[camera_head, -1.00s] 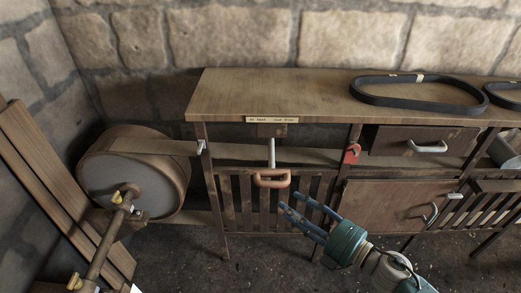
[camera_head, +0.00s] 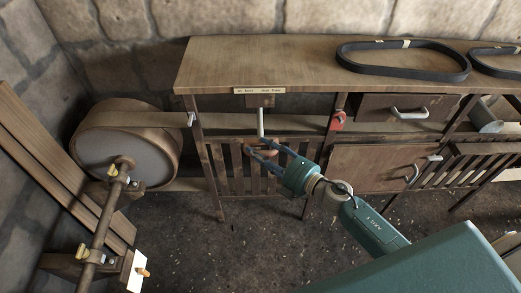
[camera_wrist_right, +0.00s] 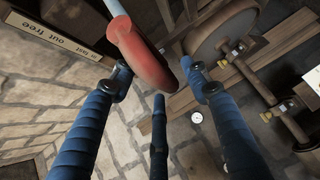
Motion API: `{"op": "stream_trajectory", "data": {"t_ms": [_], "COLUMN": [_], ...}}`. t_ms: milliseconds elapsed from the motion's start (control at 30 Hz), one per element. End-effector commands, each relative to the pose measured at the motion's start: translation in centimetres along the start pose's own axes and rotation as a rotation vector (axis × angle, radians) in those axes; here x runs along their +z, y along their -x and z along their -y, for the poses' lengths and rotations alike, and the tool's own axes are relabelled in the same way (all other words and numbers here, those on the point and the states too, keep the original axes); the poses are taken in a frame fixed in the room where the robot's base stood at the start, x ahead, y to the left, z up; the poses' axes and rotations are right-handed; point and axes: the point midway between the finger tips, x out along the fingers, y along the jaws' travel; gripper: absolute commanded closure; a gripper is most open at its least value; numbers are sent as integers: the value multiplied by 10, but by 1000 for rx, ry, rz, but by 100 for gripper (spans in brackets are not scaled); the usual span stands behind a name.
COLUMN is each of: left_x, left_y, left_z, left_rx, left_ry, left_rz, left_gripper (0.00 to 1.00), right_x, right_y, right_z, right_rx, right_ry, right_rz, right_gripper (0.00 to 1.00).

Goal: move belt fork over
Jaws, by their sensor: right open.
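The belt fork shows as a pale rod (camera_head: 261,122) hanging under the front edge of the bench, with an orange-red handle at its lower end. In the head view my gripper partly hides the handle; the right wrist view shows this handle (camera_wrist_right: 142,55) large and close, at the top between the blue fingers. My right gripper (camera_head: 250,148) is open at the handle, its fingers spread to either side of it. It also shows in the right wrist view (camera_wrist_right: 158,85). I cannot tell whether any finger touches the handle. My left gripper is out of view.
A label (camera_head: 260,91) sits on the bench (camera_head: 230,62) edge above the rod. A flat belt (camera_head: 150,119) runs from the large drum (camera_head: 115,158) at left behind the bench legs. A red catch (camera_head: 337,121) is right of the fork. A black belt loop (camera_head: 400,75) lies on top.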

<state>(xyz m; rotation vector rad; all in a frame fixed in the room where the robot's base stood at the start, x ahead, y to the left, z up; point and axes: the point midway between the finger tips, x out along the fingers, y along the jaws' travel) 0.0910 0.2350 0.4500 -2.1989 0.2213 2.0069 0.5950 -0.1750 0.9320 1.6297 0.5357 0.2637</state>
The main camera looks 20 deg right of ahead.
Motion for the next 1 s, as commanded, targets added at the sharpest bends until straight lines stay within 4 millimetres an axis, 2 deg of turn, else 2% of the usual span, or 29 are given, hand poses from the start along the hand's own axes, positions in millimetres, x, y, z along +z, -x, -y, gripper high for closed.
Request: {"op": "stream_trajectory", "data": {"t_ms": [300,533,767,1000], "left_x": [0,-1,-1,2], "left_y": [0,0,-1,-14], "left_z": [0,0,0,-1], "left_rx": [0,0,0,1], "left_ry": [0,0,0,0], "left_rz": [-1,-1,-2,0], "left_gripper": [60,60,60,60], "right_x": [0,0,4,43], "right_y": [-3,-2,-7,-45], "right_z": [0,0,0,-10], "right_rx": [0,0,0,3], "right_ry": [0,0,2,6], "right_rz": [-1,-1,0,1], "right_gripper": [56,100,100,100]}}
